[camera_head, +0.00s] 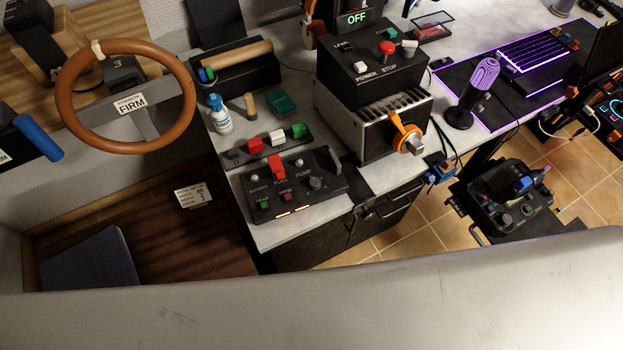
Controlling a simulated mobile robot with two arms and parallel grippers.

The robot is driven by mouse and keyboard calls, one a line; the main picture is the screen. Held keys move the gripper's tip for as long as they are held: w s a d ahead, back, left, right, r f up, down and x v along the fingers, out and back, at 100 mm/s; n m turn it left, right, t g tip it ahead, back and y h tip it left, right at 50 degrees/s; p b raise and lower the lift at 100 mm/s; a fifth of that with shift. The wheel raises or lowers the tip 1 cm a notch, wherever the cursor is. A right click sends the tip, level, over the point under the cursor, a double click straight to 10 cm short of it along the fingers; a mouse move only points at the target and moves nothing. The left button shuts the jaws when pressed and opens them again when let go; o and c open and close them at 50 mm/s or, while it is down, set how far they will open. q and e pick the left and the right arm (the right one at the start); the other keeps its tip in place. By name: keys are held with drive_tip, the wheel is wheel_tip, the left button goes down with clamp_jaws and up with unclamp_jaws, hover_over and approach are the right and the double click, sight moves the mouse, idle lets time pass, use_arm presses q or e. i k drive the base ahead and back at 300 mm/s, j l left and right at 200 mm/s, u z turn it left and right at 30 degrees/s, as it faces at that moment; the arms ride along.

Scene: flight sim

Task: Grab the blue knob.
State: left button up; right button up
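Several blue parts are in the head view, and I cannot tell for certain which is the knob. A thick blue rounded grip (38,138) sticks out of a black unit at the far left, below and left of the brown steering wheel (127,96). A small blue piece (525,184) tops the stick of a black control box (505,200) at the right. Another small blue part (440,175) sits near the counter's right edge, partly among cables. Neither of my grippers is in view, and nothing is seen touching these parts.
A light counter (225,170) holds a switch panel (290,185), a blue-capped bottle (219,115), and a black power box (372,60) with an orange lever (405,132). A pale scuffed surface (330,300) crosses the bottom. Tiled floor (425,215) shows right.

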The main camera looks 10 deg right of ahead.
sight(524, 182)
drive_tip(key=l+z, duration=0.2)
drive_tip(key=z, duration=1.6)
drive_tip(key=k+l, duration=0.05)
